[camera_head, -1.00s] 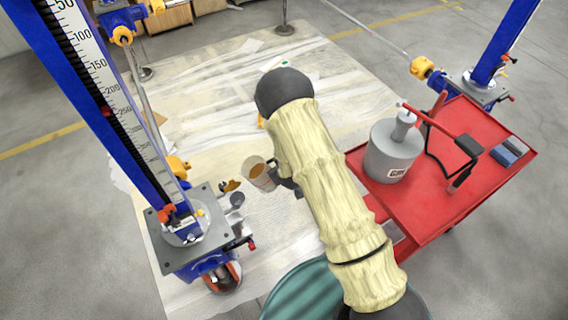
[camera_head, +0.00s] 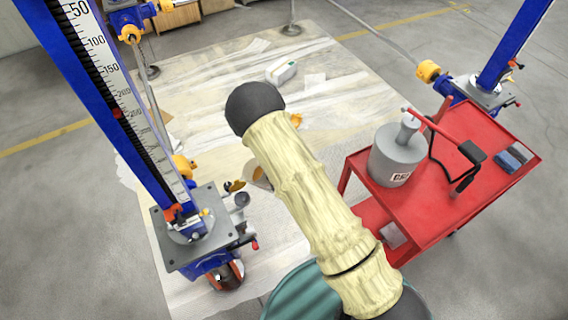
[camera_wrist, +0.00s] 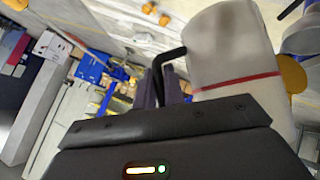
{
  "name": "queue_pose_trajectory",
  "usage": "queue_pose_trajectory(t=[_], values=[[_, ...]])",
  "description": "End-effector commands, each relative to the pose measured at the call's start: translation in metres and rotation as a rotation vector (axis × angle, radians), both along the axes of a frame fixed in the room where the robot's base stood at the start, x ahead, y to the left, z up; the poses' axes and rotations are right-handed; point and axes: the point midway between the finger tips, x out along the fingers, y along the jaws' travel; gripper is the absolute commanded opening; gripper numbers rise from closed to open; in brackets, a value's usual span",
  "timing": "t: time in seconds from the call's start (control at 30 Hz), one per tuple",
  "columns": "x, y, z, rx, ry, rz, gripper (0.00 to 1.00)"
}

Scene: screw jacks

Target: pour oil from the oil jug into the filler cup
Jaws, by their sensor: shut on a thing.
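The oil jug (camera_wrist: 232,50) fills the upper right of the wrist view, a pale body with a red line around it and a black handle. My gripper (camera_wrist: 172,88) is shut on that handle. In the head view a small part of the jug (camera_head: 262,176) shows left of my arm, which hides my gripper there. The grey filler cup (camera_head: 240,200) is on the blue jack at the left, with an orange cap beside it. The jug is close to the cup. I cannot tell whether oil is flowing.
The blue jack column with a scale (camera_head: 115,105) rises at the left. A red cart (camera_head: 440,215) at the right carries a grey canister (camera_head: 396,158) and a pump handle. A white bottle (camera_head: 282,72) lies on the pale floor sheet (camera_head: 215,75).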

Motion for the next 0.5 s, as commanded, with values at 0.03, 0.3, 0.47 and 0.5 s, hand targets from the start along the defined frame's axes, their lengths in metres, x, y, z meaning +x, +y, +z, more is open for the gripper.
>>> queue_pose_trajectory(t=[0.03, 0.3, 0.47, 0.5], values=[[0.000, 0.001, 0.003, -0.007, -0.005, 0.002, 0.00], [-0.001, 0.004, 0.009, -0.052, -0.027, 0.002, 0.00], [-0.001, 0.005, 0.012, -0.078, -0.039, 0.002, 0.00], [-0.001, 0.005, 0.013, -0.085, -0.043, 0.002, 0.00]])
